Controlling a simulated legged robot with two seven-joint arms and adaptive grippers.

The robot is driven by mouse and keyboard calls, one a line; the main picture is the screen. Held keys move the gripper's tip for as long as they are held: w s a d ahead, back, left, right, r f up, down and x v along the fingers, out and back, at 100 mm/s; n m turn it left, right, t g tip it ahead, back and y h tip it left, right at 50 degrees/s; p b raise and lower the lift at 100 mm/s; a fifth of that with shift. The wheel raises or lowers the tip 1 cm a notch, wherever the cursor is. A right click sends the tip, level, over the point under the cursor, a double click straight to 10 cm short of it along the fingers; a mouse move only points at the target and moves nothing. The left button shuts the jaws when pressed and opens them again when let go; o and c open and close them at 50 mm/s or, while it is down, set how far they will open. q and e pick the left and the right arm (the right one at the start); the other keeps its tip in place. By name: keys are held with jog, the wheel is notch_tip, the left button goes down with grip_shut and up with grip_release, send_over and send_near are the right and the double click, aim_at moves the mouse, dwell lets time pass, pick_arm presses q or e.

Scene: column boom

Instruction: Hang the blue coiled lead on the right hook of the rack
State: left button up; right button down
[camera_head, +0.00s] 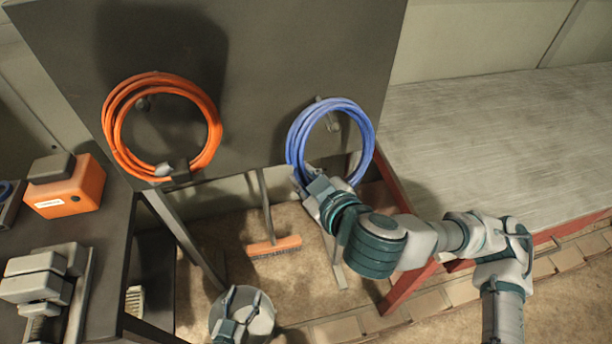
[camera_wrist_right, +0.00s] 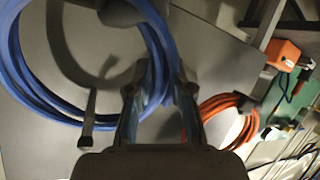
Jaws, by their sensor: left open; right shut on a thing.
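The blue coiled lead (camera_head: 359,113) is a ring in front of the right part of the dark rack panel (camera_head: 290,50). My right gripper (camera_head: 312,182) is shut on its lower left side; the right wrist view shows the coil (camera_wrist_right: 20,80) passing between the fingers (camera_wrist_right: 157,105). The right hook (camera_head: 333,123) shows inside the ring opening. In the right wrist view, a grey peg (camera_wrist_right: 88,115) crosses in front of the coil. I cannot tell whether the coil rests on it. My left gripper (camera_head: 243,298) is open and empty, low in the head view.
An orange coil (camera_head: 112,120) hangs on the left hook (camera_head: 142,103). An orange box (camera_head: 75,195) and a grey vise-like tool (camera_head: 40,280) stand on the left bench. A broom (camera_head: 273,246) is below the panel. A grey bucket-like container (camera_head: 265,322) lies beneath my left gripper. A wide grey surface (camera_head: 500,140) lies right.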

jog(key=shift+f, duration=0.35)
jog(key=c, duration=1)
grip_release()
jog(key=shift+o, duration=0.2)
jog(key=shift+r, duration=0.1)
jog(key=shift+s+r, duration=0.1)
jog(key=shift+s, duration=0.05)
jog(key=v, duration=0.7)
jog(key=shift+d, duration=0.1)
